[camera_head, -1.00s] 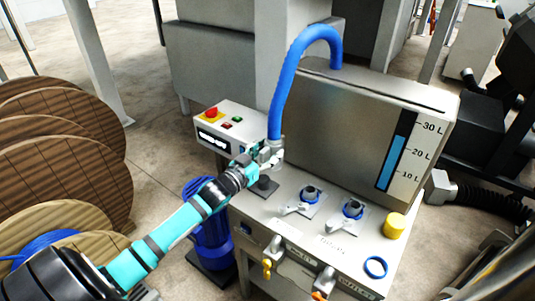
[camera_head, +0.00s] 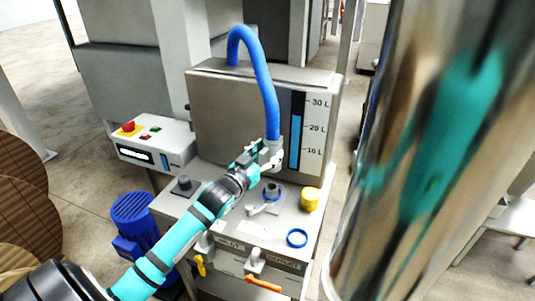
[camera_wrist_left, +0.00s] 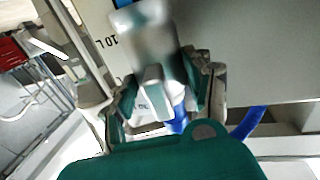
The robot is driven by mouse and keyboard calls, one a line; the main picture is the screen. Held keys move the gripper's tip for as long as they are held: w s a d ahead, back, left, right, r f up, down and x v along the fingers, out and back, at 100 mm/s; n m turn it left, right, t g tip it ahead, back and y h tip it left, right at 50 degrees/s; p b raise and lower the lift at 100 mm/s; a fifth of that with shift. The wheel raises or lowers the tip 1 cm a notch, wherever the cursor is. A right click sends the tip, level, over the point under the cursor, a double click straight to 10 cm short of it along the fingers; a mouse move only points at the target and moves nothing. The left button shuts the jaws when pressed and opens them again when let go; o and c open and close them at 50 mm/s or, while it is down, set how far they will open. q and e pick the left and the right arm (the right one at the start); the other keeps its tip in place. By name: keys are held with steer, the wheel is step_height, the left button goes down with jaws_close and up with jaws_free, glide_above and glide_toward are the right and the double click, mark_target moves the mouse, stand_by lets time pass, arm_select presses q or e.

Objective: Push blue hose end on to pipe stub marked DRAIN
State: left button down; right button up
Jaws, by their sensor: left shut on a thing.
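The blue hose (camera_head: 262,80) arches from the tank top down to my left gripper (camera_head: 268,157). This gripper is shut on the grey hose end (camera_head: 277,145), which hangs upright. In the head view the hose end appears above the right pipe stub (camera_head: 271,189), apart from it. This stub has a blue ring around it and a lever beside it. The other stub is hidden behind my left arm. The left wrist view shows the fingers around a blurred grey cuff (camera_wrist_left: 150,45). My right gripper is not in view.
The steel tank (camera_head: 235,110) with its level gauge stands behind the stubs. A shiny cylinder fills the right side.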

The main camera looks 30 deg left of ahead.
arm_select(q)
steer(key=shift+f+b, duration=0.35)
steer(key=shift+f, duration=0.15)
step_height(320, 180, down, 6)
steer(key=b, duration=0.5)
steer(key=shift+r, duration=0.1)
stand_by(0.5)
steer(key=shift+p, duration=0.4)
steer(key=shift+f, duration=0.35)
steer(key=shift+f, duration=0.4)
